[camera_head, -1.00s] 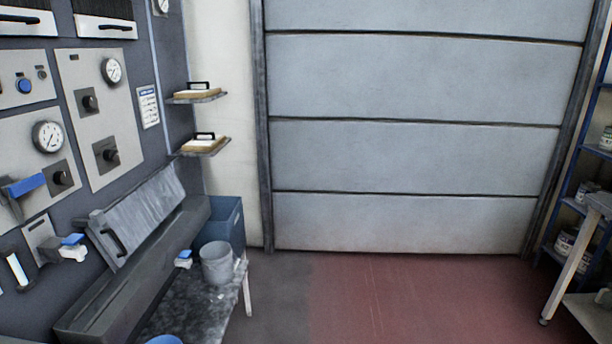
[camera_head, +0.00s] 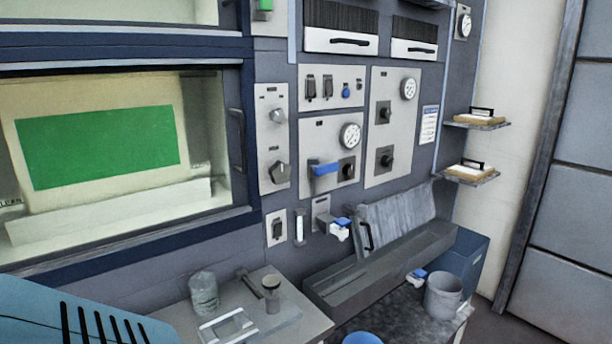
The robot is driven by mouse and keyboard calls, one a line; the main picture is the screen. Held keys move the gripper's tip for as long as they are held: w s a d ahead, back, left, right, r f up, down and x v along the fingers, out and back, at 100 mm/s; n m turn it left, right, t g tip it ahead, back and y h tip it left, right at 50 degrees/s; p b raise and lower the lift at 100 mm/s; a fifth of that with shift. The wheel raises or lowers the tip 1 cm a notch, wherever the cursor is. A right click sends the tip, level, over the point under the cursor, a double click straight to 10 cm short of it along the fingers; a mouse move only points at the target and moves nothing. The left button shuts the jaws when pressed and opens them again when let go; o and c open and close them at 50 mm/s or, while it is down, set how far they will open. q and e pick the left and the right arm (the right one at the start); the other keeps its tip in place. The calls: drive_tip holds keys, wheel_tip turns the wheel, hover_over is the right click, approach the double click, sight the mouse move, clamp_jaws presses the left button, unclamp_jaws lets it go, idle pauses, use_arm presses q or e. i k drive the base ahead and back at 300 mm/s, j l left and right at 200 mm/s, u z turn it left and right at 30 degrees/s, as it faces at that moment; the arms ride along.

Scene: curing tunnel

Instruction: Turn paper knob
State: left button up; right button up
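Several knobs show on the wall panels, and their labels are too small to read. A narrow light panel carries an upper grey knob (camera_head: 278,115) and a lower, larger grey knob (camera_head: 279,172). The panel to its right has a black knob (camera_head: 347,169) below a round gauge (camera_head: 350,136), beside a blue lever (camera_head: 324,169). A further panel has an upper black knob (camera_head: 383,113) and a lower black knob (camera_head: 386,158). I cannot tell which one is the paper knob. Neither of my grippers is in view.
A window (camera_head: 100,220) with a green sheet (camera_head: 98,147) behind it fills the left. Below stand a small table (camera_head: 290,325) with a jar (camera_head: 204,294), a dark trough (camera_head: 380,265) and a grey bucket (camera_head: 443,295). Two small shelves (camera_head: 472,173) project at right.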

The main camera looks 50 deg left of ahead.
sight(279, 173)
drive_tip(key=u, duration=1.7)
drive_tip(key=k+l+z, duration=0.2)
drive_tip(key=z, duration=0.2)
drive_tip(key=i+l, duration=0.05)
drive_tip(key=l, duration=0.05)
